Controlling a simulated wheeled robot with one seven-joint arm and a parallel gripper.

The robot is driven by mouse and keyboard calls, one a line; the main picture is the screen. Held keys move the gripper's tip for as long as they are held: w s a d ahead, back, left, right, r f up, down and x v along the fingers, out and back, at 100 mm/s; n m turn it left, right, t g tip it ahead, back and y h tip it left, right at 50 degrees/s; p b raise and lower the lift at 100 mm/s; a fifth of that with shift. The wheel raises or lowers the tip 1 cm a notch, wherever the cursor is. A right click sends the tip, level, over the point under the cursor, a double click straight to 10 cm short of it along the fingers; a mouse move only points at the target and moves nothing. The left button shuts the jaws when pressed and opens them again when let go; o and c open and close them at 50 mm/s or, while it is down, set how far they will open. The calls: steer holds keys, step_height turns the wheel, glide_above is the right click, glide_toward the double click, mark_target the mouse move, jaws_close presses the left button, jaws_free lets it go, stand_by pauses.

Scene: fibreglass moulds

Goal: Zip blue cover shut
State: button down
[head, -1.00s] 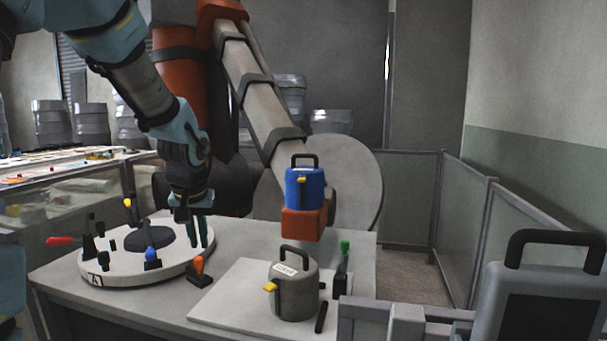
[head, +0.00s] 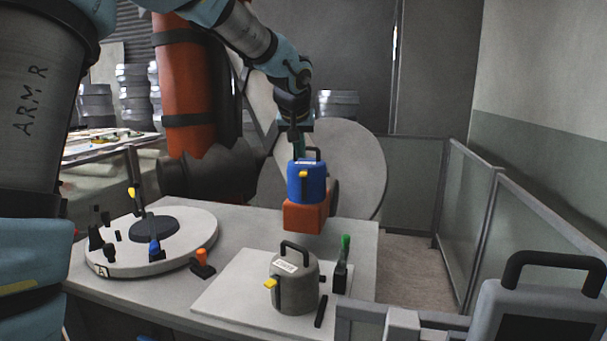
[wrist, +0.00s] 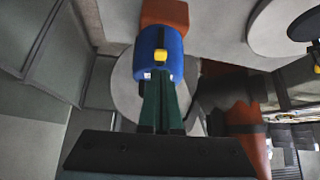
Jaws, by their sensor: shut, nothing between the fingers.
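The blue cover (head: 306,183) is a rounded cylinder with a black loop handle on top and a yellow tab (head: 304,174) on its front. The zip line is not clear.
A grey covered pot (head: 297,290) with a yellow tab stands on a pale board, beside a green-topped tool (head: 344,262). A round white turntable (head: 185,252) with several small clamps is at left. Glass-panel fences (head: 525,235) close off the right side.

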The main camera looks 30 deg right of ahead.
mark_target(303, 173)
steer(key=shift+f, duration=0.1)
steer(key=shift+b+x, duration=0.95)
steer(key=shift+x, duration=2.45)
